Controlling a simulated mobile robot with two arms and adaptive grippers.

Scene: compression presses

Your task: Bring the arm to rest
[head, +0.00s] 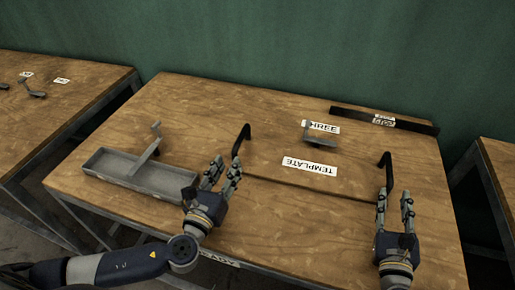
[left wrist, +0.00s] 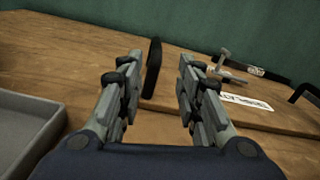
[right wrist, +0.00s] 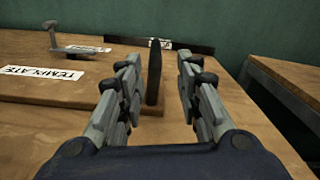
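My left gripper (head: 226,169) is open and empty above the middle of the wooden table (head: 265,240), just right of a grey metal tray (head: 110,172). Its spread fingers also show in the left wrist view (left wrist: 158,62), with a black upright handle (left wrist: 152,68) beyond the gap. My right gripper (head: 395,200) is open and empty over the table's right part. In the right wrist view its fingers (right wrist: 159,65) are apart, with another black handle (right wrist: 154,72) beyond them. Neither gripper appears to touch a handle.
A grey bracket (head: 145,155) rests in or against the tray; its contact is unclear. Another bracket (head: 319,137) stands behind the TEMPLATE label (head: 310,166). A dark bar (head: 395,121) lies along the back edge. Other tables stand at left (head: 60,110) and right (head: 500,165).

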